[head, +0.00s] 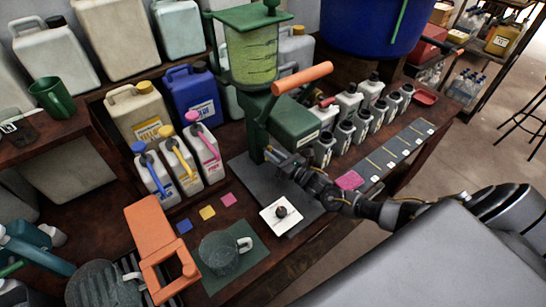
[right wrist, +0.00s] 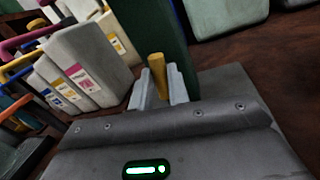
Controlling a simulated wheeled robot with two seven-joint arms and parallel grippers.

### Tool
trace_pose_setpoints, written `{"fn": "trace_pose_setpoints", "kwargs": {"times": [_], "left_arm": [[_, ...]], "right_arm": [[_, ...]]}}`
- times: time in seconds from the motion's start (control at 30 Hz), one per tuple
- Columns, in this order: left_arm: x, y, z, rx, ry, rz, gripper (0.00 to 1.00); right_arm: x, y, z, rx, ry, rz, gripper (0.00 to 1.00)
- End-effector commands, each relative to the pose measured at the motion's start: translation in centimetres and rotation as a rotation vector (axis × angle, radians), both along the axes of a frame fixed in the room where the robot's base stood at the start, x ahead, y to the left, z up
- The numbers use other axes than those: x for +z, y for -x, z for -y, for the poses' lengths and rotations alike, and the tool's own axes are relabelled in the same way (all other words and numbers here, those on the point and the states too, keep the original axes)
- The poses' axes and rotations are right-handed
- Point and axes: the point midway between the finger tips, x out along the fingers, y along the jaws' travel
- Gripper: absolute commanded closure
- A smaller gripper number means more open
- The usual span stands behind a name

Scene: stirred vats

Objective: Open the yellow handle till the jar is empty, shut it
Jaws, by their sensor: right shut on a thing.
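The jar (head: 252,58) is a see-through green-yellow vessel with graduation lines, on top of a green stand (head: 257,118). Its contents look yellowish, but I cannot make out the level. The yellow handle (right wrist: 157,75) shows upright between my fingers in the right wrist view, in front of the green column. My right gripper (head: 278,156) reaches in from the right at the stand's lower front and is shut on the yellow handle. In the head view the handle is mostly hidden by the gripper. My left gripper is not in view.
An orange lever (head: 302,78) juts from the stand's upper right. A white plate with a dark knob (head: 281,212) lies below my right gripper. A clear mug (head: 220,252) stands on a green mat. Pump bottles (head: 178,160) stand left, small bottles (head: 345,136) right.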

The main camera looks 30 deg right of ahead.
Motion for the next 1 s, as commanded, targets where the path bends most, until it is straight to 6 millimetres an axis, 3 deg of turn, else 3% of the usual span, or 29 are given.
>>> {"fn": "trace_pose_setpoints", "kwargs": {"times": [0.17,0.2,0.33,0.67,0.77,1.0], "left_arm": [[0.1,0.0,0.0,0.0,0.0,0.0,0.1],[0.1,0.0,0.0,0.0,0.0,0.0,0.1],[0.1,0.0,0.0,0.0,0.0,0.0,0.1],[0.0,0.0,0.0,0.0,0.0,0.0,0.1],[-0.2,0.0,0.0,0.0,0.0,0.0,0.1],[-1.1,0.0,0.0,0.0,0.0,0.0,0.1]], "right_arm": [[0.1,0.0,0.0,0.0,0.001,0.0,1.0],[0.1,0.0,0.0,0.0,0.001,0.0,0.79],[0.1,0.0,0.0,0.0,0.002,0.001,0.62],[-0.1,0.3,0.1,-0.001,0.004,-0.001,0.61],[-0.2,1.4,0.5,0.0,0.005,-0.002,0.61],[-0.5,5.9,2.0,0.002,0.003,-0.004,0.61]]}}
